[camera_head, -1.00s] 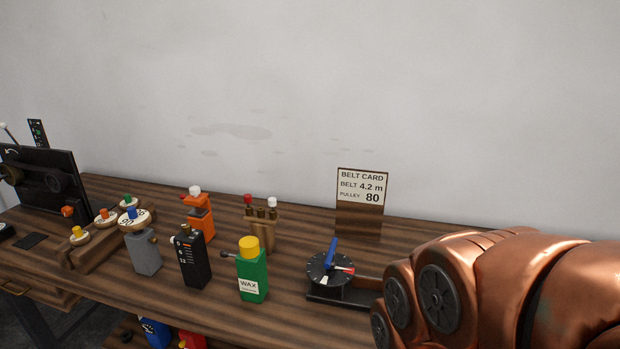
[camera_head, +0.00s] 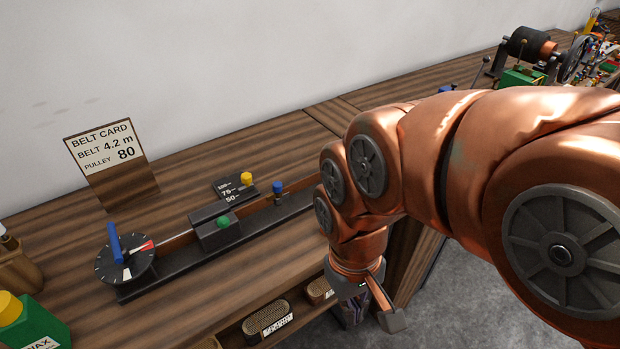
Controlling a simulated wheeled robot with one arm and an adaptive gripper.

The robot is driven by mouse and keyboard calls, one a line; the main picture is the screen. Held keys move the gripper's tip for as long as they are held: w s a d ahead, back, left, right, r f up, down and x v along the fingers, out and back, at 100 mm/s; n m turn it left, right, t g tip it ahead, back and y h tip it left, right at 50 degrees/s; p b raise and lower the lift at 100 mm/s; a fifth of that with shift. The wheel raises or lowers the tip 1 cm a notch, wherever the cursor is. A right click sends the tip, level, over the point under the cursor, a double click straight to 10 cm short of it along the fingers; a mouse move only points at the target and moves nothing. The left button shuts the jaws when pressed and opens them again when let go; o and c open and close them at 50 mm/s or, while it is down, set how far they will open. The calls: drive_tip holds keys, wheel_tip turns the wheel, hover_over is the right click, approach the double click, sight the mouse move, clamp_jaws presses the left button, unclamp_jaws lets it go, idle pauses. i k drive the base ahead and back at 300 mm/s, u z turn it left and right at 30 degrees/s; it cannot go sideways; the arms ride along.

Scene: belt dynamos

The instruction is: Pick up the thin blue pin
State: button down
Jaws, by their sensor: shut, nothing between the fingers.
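A blue-headed pin (camera_head: 278,192) stands upright at the black rail (camera_head: 255,222), left of my arm. A longer, slim blue piece (camera_head: 114,243) rises from the round black dial (camera_head: 126,262) at the rail's left end. I cannot tell which of the two is the thin blue pin. My gripper (camera_head: 392,312) hangs low, in front of the bench's front edge, to the right of and below both blue pieces. It is shut and empty, touching neither. My arm hides part of the bench behind it.
A black block with a green knob (camera_head: 224,222) sits on the rail. A yellow-knobbed scale plate (camera_head: 232,187) lies behind it. The belt card (camera_head: 111,160) stands at the back left. A green wax bottle (camera_head: 35,325) is at the lower left. A shelf (camera_head: 290,320) is below.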

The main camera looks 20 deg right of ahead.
sight(277, 186)
drive_tip(key=k, duration=1.25)
drive_tip(key=u, duration=0.8)
drive_tip(key=i, duration=1.75)
drive_tip(key=z, duration=0.4)
